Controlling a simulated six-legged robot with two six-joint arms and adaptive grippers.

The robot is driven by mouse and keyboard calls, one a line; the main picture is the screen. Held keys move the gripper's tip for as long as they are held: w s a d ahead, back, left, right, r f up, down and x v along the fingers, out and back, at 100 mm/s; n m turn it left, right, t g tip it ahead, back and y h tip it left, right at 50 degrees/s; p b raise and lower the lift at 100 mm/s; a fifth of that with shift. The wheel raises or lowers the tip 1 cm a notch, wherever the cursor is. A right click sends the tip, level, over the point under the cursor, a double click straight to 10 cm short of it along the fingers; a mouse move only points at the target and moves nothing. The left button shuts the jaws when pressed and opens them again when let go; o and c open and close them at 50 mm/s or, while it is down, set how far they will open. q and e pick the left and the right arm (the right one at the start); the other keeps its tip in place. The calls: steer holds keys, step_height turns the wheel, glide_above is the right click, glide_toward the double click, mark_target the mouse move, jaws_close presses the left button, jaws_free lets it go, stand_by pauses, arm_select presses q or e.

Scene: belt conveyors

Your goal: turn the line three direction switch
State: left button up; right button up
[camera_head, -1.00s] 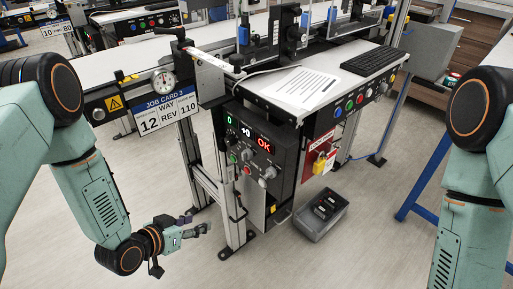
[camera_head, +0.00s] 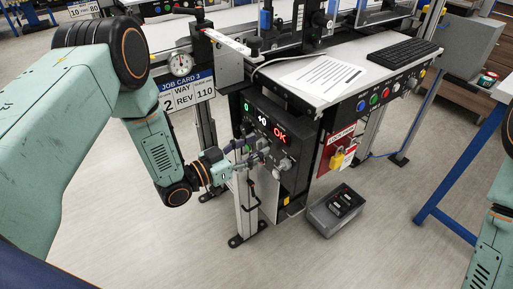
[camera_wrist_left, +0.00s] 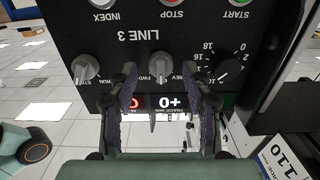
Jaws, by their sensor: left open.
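The line three control panel (camera_head: 275,138) is black, with lit readouts showing 0, +0 and OK. It appears upside down in the left wrist view (camera_wrist_left: 120,45), where LINE 3 is readable. The direction switch (camera_wrist_left: 160,92), a grey knob by the FWD and REV labels, shows between my left fingers. My left gripper (camera_head: 256,158) is open at the panel's front; its purple-padded fingers (camera_wrist_left: 166,105) stand either side of the knob. I cannot tell whether they touch it. My right gripper is out of view; only parts of that arm show at the right edge.
Another knob (camera_wrist_left: 85,68) and a numbered dial (camera_wrist_left: 228,70) flank the switch closely. A yellow padlock (camera_head: 338,160) hangs right of the panel. A grey box (camera_head: 338,210) stands on the open floor.

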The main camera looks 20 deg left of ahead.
arm_select(q)
steer(key=shift+w+d, duration=0.2)
steer(key=shift+w, duration=0.2)
steer(key=shift+c, duration=0.3)
steer(key=shift+s, duration=0.1)
jaws_close()
